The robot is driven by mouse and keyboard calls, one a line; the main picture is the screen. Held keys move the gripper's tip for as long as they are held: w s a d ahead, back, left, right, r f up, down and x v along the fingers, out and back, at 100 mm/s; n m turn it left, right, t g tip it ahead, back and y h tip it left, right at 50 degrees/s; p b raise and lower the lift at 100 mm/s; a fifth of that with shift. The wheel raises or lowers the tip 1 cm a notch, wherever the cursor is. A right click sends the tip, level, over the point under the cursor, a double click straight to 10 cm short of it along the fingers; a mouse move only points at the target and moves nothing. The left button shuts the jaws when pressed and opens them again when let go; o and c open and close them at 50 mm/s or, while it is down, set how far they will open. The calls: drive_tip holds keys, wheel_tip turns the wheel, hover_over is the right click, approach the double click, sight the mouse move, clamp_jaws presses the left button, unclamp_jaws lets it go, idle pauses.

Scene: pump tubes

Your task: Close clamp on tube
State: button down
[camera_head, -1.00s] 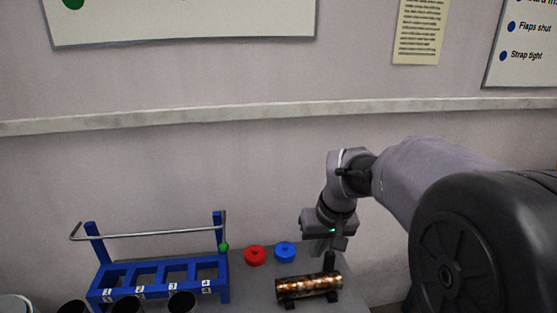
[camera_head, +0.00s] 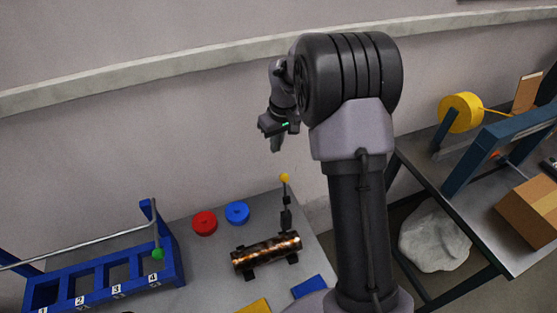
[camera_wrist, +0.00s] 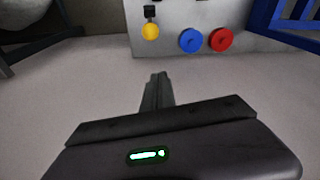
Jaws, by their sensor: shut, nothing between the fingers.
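A copper-coloured, mottled tube (camera_head: 267,252) lies on a dark cradle on the grey table in the head view. A dark clamp lever (camera_head: 286,212) with a yellow ball knob (camera_head: 285,178) stands up at the tube's back right. My gripper (camera_head: 276,146) is shut and empty, above and behind the knob, clear of it. In the wrist view the shut fingers (camera_wrist: 158,80) point towards the table edge, with the yellow knob (camera_wrist: 150,31) beyond them. The tube is outside the wrist view. The clamp's contact with the tube is too small to tell.
Red (camera_head: 204,223) and blue (camera_head: 237,213) round caps sit behind the tube. A blue numbered rack (camera_head: 172,250) with a metal bar stands left. Yellow and blue pieces lie in front. Right of my arm, another table (camera_head: 470,205) holds a yellow spool (camera_head: 460,112) and a box (camera_head: 532,205).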

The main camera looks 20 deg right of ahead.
sight(284, 178)
wheel_tip(284, 178, down, 9)
drive_tip(key=s+b, duration=0.2)
drive_tip(key=b, duration=0.1)
drive_tip(key=shift+s+r, duration=0.15)
drive_tip(key=shift+d, duration=0.1)
